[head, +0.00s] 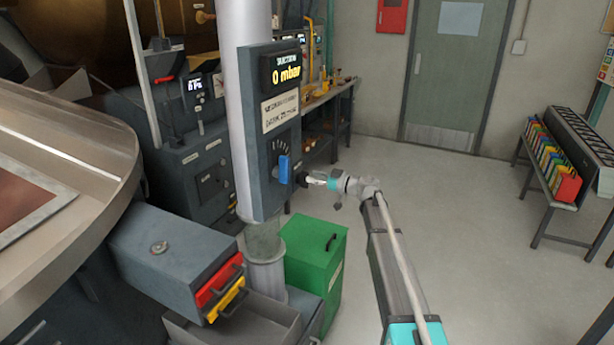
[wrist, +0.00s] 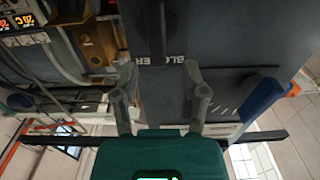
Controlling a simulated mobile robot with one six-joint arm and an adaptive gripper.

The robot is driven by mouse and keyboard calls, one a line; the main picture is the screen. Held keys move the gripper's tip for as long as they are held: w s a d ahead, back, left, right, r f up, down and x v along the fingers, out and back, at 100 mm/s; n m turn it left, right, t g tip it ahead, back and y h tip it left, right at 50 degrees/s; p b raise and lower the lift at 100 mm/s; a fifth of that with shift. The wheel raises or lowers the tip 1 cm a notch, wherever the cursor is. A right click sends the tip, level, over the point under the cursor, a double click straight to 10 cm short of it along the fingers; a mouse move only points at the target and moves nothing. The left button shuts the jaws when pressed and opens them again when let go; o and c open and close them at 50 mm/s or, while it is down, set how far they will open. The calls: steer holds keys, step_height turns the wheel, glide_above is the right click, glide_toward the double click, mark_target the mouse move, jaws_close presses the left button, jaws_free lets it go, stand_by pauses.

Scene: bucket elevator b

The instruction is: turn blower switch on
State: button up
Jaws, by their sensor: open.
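The blower label (wrist: 191,77) shows on the grey panel in the wrist view, beside the right finger. My gripper (wrist: 160,76) is open, its two fingers pointing at this panel face. A dark upright bar (wrist: 155,40) lies between the fingers; I cannot tell whether it is the switch. In the head view my gripper (head: 313,181) is just right of the grey control box (head: 257,190). A small dark piece (head: 301,179) shows at its tip, perhaps the switch; contact is unclear.
A blue handle (head: 284,169) sits on the box front, close to my gripper; it also shows in the wrist view (wrist: 262,98). The display (head: 286,70) above reads 0 mbar. A green bin (head: 315,255) stands below.

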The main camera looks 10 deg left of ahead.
mark_target(306, 173)
steer(key=shift+x, duration=1.8)
jaws_close()
steer(key=shift+d, duration=0.25)
steer(key=shift+a, duration=0.1)
